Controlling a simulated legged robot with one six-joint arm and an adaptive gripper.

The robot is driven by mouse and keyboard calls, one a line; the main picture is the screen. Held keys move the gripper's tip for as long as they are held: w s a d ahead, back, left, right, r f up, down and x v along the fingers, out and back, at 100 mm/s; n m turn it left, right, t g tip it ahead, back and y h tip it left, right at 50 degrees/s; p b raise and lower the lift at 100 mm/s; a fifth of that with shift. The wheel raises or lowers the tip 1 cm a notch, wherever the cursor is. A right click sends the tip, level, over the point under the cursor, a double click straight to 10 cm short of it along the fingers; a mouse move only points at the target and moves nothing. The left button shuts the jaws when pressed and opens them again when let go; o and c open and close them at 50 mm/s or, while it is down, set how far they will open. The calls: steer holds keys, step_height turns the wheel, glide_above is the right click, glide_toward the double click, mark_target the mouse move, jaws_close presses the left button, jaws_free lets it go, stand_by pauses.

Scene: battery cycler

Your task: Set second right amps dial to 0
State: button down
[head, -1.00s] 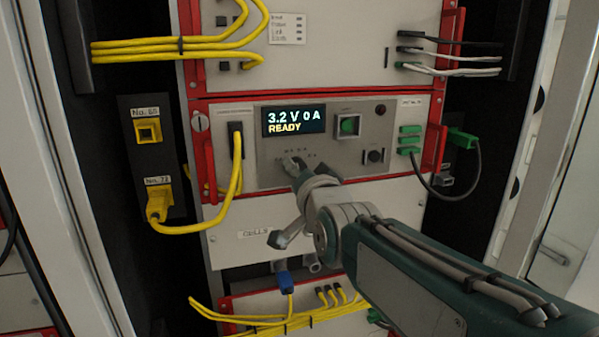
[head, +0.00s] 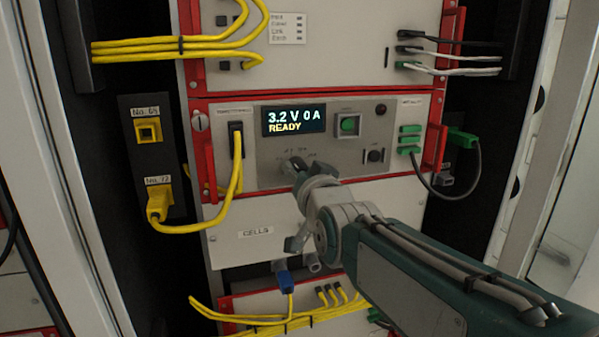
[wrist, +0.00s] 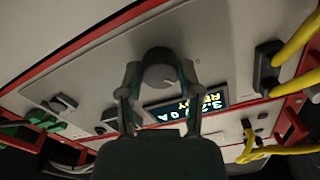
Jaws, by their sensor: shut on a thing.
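The cycler's front panel (head: 345,168) has a display (head: 294,121) that reads "3.2 V 0 A" and "READY". My gripper (head: 297,166) is at the panel's lower left, below the display, and hides most of the dial there. In the wrist view my gripper (wrist: 160,76) has one finger on each side of a round grey dial (wrist: 158,66) and is shut on it. A light mark shows on the dial's lower right. The display also shows in the wrist view (wrist: 188,105), partly behind a finger. The dial's printed scale is too small to read.
A green button (head: 348,125) and a black knob (head: 375,156) sit right of the display. A yellow cable (head: 238,178) hangs left of it. Green plugs (head: 409,140) are at the right, and a panel labelled "CELLS" (head: 330,225) lies below.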

steer(key=shift+n, duration=2.2)
steer(key=shift+r, duration=0.1)
steer(key=shift+c, duration=1.3)
jaws_free()
steer(key=shift+a, duration=0.1)
steer(key=v, duration=1.2)
